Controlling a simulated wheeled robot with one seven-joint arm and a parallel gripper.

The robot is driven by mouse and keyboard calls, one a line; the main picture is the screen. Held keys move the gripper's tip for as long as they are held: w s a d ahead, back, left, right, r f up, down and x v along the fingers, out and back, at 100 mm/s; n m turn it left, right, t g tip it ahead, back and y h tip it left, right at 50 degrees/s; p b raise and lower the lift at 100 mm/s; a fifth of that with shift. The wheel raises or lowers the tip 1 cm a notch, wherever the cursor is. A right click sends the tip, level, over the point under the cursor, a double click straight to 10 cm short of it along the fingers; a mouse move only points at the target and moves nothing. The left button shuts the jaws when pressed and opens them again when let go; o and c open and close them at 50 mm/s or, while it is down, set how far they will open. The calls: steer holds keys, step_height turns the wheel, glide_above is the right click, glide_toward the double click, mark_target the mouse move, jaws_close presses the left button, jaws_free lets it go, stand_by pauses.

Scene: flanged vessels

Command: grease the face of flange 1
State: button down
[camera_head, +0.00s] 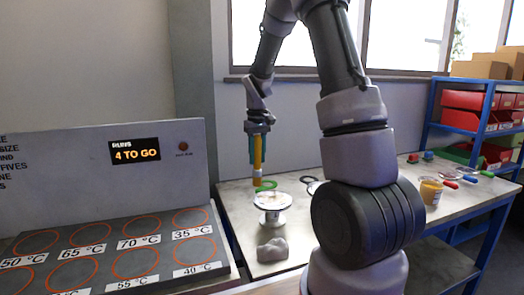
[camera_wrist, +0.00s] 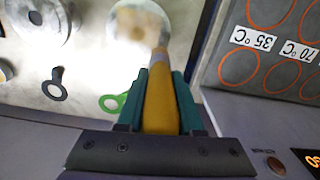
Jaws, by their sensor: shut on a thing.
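My gripper (camera_head: 257,150) points down, its teal fingers shut on the yellow handle of a tool (camera_head: 257,170), probably a brush. In the wrist view the yellow handle (camera_wrist: 160,108) reaches forward between the fingers to a pale round flange face (camera_wrist: 133,12). In the head view this flanged vessel (camera_head: 272,215) stands on the bench just below the tool. The tool's tip is over or on the face; contact is unclear. A yellowish-brown patch shows near the tip in the wrist view. No number on the flange is readable.
A green ring with a tab (camera_wrist: 113,103) and a black one (camera_wrist: 54,85) lie near the vessel. A grey lump (camera_head: 272,250) sits in front. A yellowish jar (camera_head: 430,191) and coloured-handled tools (camera_head: 449,184) are at right. A temperature-marked panel (camera_head: 105,250) stands left, its display reading "4 TO GO".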

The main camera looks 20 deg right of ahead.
mark_target(258, 170)
steer(key=shift+r, duration=1.6)
steer(key=shift+s, duration=0.1)
